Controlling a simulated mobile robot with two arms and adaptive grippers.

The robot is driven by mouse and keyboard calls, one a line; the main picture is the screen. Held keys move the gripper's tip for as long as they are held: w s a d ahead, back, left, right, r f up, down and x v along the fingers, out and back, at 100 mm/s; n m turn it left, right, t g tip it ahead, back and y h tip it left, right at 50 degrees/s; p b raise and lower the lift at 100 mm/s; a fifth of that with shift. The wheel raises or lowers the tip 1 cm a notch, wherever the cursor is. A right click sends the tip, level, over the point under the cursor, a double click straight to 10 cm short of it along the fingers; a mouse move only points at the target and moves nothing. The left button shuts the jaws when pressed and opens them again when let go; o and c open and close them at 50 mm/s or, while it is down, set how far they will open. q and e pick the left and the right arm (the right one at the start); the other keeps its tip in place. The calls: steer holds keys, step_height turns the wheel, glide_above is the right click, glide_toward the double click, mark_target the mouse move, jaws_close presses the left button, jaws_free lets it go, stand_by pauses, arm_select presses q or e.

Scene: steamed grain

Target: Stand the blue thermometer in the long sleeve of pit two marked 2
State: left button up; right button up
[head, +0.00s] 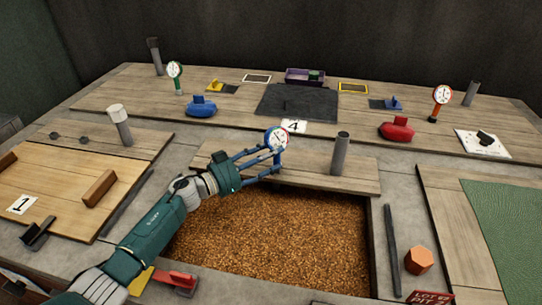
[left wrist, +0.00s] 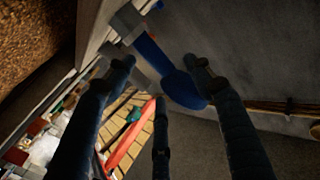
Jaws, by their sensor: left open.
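The blue thermometer (head: 277,138), with a round white dial and blue rim, is upright above the back edge of the grain pit. My left gripper (head: 272,162) is open, its fingers around and just below the dial. In the left wrist view the blue thermometer (left wrist: 160,65) lies between the spread fingers (left wrist: 162,80). Its stem meets a grey piece at its far end; I cannot tell whether it is inside it. A tall grey sleeve (head: 340,153) stands on the pit's boards to the right. No number 2 mark is readable on it. My right gripper is not in view.
A green thermometer (head: 175,71) and an orange-red one (head: 441,96) stand on the back boards. A 4 card (head: 293,126) lies behind the gripper. Open grain (head: 270,240) fills the pit below. A dark bar (head: 391,250) and an orange hexagonal block (head: 418,261) lie right.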

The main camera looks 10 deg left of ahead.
arm_select(q)
steer(key=v, duration=0.7)
steer(key=shift+s+a, duration=0.25)
steer(key=shift+s, duration=0.05)
steer(key=shift+w+d, duration=0.1)
steer(key=x, duration=0.8)
steer(key=shift+r, duration=0.1)
